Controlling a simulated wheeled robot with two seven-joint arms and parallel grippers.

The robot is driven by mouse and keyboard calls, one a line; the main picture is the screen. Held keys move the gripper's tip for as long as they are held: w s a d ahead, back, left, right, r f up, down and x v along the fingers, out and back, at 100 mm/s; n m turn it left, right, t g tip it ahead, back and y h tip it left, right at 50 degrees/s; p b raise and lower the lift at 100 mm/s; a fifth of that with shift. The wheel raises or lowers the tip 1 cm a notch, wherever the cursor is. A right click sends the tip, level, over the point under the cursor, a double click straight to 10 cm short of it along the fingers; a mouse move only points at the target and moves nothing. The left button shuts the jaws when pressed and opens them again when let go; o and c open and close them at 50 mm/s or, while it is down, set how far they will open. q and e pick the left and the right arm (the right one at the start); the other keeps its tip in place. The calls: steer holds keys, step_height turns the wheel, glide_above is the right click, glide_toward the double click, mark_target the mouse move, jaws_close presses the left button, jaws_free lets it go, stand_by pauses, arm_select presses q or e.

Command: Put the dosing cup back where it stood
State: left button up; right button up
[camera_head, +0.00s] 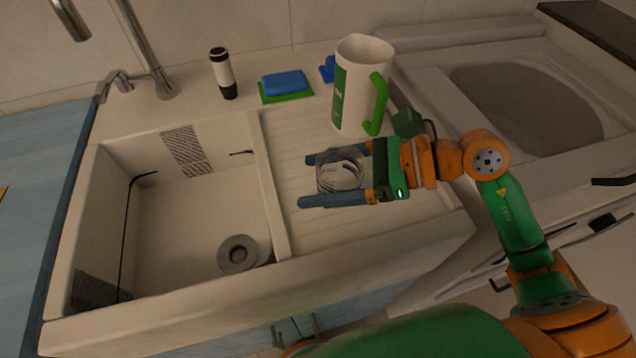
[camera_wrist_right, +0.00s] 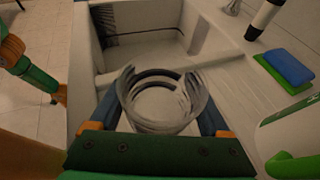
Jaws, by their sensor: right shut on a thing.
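The dosing cup is a clear, round, open-topped cup (camera_head: 340,172). It is between the two blue fingers of my right gripper (camera_head: 308,180), over the ribbed drainboard (camera_head: 290,140) right of the sink basin. In the right wrist view the cup (camera_wrist_right: 160,98) is upright, with its open mouth showing and a finger on each side. My right gripper is shut on it. I cannot tell whether its base touches the drainboard. My left gripper is not in view.
A white jug with a green handle (camera_head: 357,90) stands just behind the gripper. A blue sponge on a green one (camera_head: 284,84), a black-and-white bottle (camera_head: 223,74) and the tap (camera_head: 148,50) line the back ledge. The sink basin (camera_head: 190,220) is empty. The drainboard's front is clear.

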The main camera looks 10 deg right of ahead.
steer(key=f, duration=0.3)
steer(key=shift+w+a+f, duration=0.2)
steer(key=shift+f, duration=0.4)
steer(key=o, duration=1.4)
steer(key=shift+c, duration=0.2)
steer(key=shift+r, duration=0.1)
